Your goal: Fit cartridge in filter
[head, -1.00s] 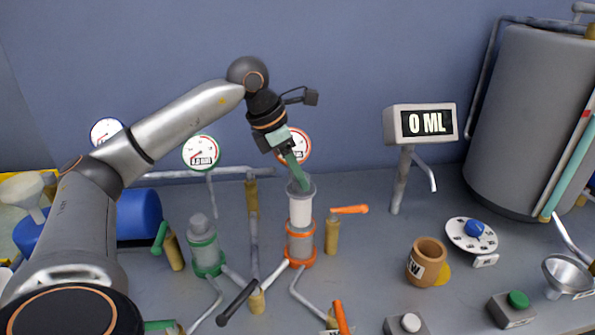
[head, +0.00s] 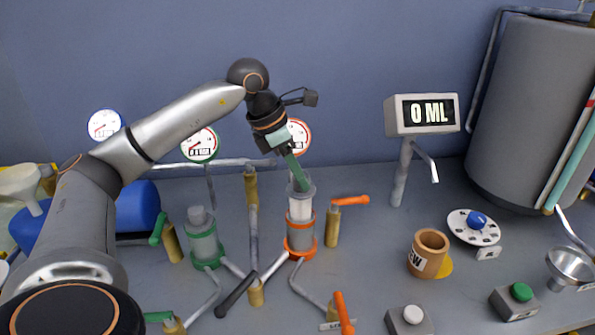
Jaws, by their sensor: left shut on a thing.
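The white cartridge (head: 300,208) stands upright with its lower end at the mouth of the orange-ringed filter housing (head: 300,240). Its grey top (head: 303,188) is between the fingers of my left gripper (head: 299,180), which reaches down from the upper left, tilted, and is shut on it. How deep the cartridge sits inside the housing is hard to tell. A second filter housing (head: 204,245) with green rings stands to the left with a grey cap on. My right gripper is not in view.
Valves with orange handles (head: 350,200) and a black handle (head: 237,295) stand close around the housing. A wooden cup (head: 428,252), a dial (head: 473,227) and a "0 ML" display (head: 422,114) are to the right. Gauges (head: 201,145) stand behind.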

